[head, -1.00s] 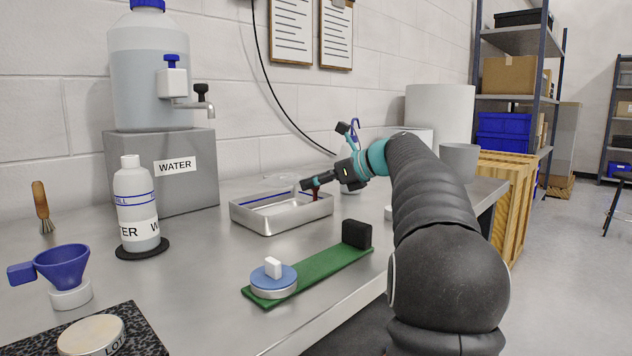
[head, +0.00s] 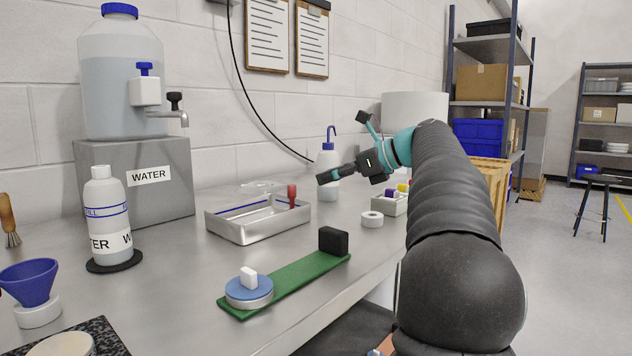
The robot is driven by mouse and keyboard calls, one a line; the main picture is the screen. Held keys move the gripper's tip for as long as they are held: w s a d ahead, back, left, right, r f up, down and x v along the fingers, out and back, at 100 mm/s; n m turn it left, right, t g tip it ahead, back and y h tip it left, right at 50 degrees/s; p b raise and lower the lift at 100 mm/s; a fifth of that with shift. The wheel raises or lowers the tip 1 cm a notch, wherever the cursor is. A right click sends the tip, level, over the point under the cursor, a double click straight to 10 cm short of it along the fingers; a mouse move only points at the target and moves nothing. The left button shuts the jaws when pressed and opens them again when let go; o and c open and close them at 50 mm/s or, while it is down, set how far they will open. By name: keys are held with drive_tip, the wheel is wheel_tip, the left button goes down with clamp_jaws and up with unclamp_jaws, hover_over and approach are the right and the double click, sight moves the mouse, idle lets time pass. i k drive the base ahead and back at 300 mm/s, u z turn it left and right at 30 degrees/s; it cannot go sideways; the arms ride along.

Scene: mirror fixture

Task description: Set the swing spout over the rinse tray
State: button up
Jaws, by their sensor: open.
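A metal spout (head: 172,117) with a black knob sticks out to the right from the white tap block of the big water jug (head: 120,70). It ends above the right part of the grey box, left of and apart from the tray. The shallow metal tray (head: 243,232) stands on the bench, with a blue line along its inner wall. A red-handled item (head: 292,196) stands upright at its right end. My gripper (head: 324,178) is open, in the air right of the tray and apart from the spout. It partly covers a wash bottle (head: 328,160).
The jug stands on a grey box (head: 150,195). A labelled bottle (head: 105,215) stands in front on a black disc. A green strip (head: 290,283) carries a blue-topped disc and black block. A white ring (head: 372,219) and small box (head: 390,205) lie right. Bare bench lies between bottle and tray.

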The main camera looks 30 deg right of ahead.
sight(174, 97)
drive_tip(key=k, duration=1)
